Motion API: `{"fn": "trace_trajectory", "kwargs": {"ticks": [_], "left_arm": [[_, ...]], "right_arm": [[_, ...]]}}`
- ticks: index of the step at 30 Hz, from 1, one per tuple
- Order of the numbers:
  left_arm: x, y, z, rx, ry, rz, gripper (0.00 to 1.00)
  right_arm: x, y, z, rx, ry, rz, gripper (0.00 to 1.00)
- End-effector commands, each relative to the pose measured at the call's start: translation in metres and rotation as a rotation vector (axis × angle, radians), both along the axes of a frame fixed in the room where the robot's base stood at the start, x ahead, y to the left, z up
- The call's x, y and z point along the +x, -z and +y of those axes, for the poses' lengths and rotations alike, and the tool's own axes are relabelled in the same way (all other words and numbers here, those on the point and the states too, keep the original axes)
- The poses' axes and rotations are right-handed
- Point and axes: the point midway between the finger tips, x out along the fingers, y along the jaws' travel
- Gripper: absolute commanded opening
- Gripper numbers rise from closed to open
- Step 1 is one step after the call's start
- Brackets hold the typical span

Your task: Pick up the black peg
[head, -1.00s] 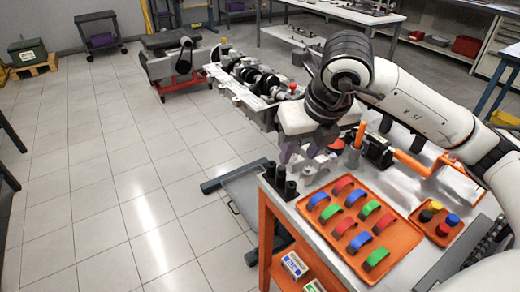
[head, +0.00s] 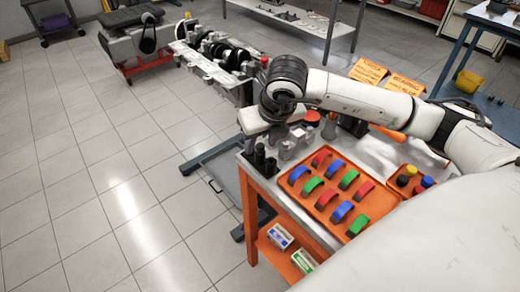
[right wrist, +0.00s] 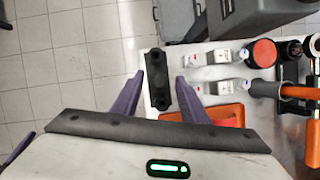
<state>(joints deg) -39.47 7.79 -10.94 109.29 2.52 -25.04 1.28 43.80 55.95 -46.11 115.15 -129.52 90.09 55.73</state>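Several black upright pegs (head: 260,156) stand close together at the left corner of the table in the head view. In the right wrist view a dark holder with black round tops (right wrist: 158,82) lies just beyond and between my fingers. I cannot tell the single peg apart from its holder there. My right gripper (right wrist: 158,98) has two purple fingers spread apart, with nothing clamped between them. In the head view the right gripper (head: 280,134) hangs just behind the pegs, partly hidden by its wrist. My left gripper is not identifiable in either view.
An orange tray (head: 318,219) with red, green and blue curved pieces lies in front of the gripper. A smaller orange tray (head: 396,192) holds coloured pegs, one dark. Metal parts (right wrist: 225,55) and a red-topped round part (right wrist: 262,53) stand right of the fingers. Open floor lies left.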

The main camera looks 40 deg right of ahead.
Motion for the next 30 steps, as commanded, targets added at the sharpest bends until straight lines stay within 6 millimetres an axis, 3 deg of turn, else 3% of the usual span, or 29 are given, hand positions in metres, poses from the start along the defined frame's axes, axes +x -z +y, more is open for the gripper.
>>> {"fn": "trace_trajectory", "kwargs": {"ticks": [7,14,23,26,30], "left_arm": [[0.006,-0.004,0.000,-0.001,0.000,-0.013,0.32],[0.006,-0.004,0.000,-0.001,0.000,-0.013,0.32],[0.002,-0.002,0.000,-0.001,0.000,-0.006,0.32],[0.002,0.000,0.000,-0.001,0.000,-0.005,0.32],[0.001,0.002,0.000,-0.001,0.000,-0.004,0.32]], "right_arm": [[0.001,0.002,0.000,0.000,-0.001,-0.001,0.38],[0.001,0.001,0.000,0.001,0.000,-0.001,0.00],[0.001,-0.001,0.000,0.001,0.000,-0.002,0.00],[0.002,-0.010,0.000,0.002,0.000,-0.005,0.00],[0.002,-0.037,0.001,0.001,-0.001,-0.008,0.00]]}}
